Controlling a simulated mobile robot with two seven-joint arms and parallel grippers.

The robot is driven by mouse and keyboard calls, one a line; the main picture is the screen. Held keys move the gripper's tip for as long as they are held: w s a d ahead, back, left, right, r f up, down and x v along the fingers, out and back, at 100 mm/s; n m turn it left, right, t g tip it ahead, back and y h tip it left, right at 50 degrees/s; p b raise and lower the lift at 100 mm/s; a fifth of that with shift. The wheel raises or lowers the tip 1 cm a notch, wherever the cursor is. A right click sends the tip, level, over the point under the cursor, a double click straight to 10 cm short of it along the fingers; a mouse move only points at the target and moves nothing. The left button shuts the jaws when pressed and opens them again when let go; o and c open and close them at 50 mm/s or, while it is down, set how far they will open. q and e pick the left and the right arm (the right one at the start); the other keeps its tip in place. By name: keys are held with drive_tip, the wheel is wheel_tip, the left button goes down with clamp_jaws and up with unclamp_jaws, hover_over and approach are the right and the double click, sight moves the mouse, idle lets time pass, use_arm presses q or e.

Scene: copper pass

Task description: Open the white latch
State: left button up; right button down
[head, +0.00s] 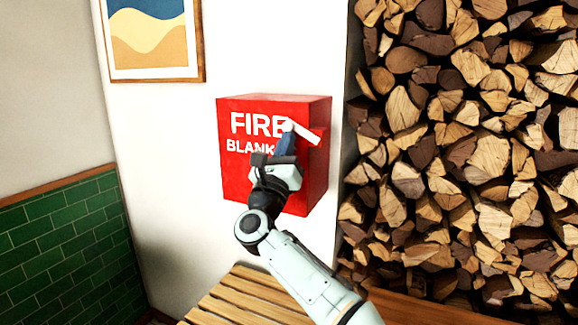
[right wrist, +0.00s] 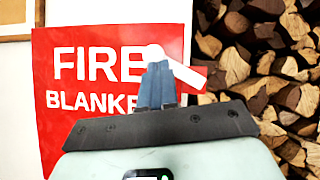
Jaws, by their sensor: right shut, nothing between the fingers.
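A red fire blanket box (head: 240,175) with white lettering hangs on the white wall in the middle of the head view. The white latch (head: 305,132) is on its front face, a bar slanting down to the right from a round pivot. In the right wrist view the latch (right wrist: 188,74) shows just behind my fingertips. My right gripper (head: 287,138) is shut and empty, with its fingertips at the latch's pivot end. Its closed fingers (right wrist: 157,85) hide part of the lettering and of the latch; I cannot tell whether they touch it. My left gripper is not in view.
Stacked firewood (head: 460,150) fills the right side, beside the box. A slatted wooden bench (head: 235,300) stands below the box. A framed picture (head: 152,40) hangs at upper left, and green tiles (head: 65,235) cover the lower left wall.

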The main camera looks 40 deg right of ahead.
sight(293, 129)
use_arm(q)
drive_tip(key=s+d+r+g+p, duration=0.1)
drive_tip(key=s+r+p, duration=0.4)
drive_tip(key=p, duration=0.1)
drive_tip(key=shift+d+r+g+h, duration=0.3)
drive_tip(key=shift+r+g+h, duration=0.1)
use_arm(e)
drive_tip(key=r+m+g+h, duration=0.1)
drive_tip(key=m+g, duration=0.2)
drive_tip(key=m, duration=0.1)
drive_tip(key=s+r+m+g+h, duration=0.1)
drive_tip(key=m+g, duration=0.2)
drive_tip(key=m, duration=0.1)
drive_tip(key=r+m+g+h, duration=0.1)
drive_tip(key=m+g, duration=0.2)
drive_tip(key=m, duration=0.2)
drive_tip(key=shift+s+d+r, duration=0.15)
drive_tip(key=shift+d+r, duration=0.05)
drive_tip(key=shift+d, duration=0.1)
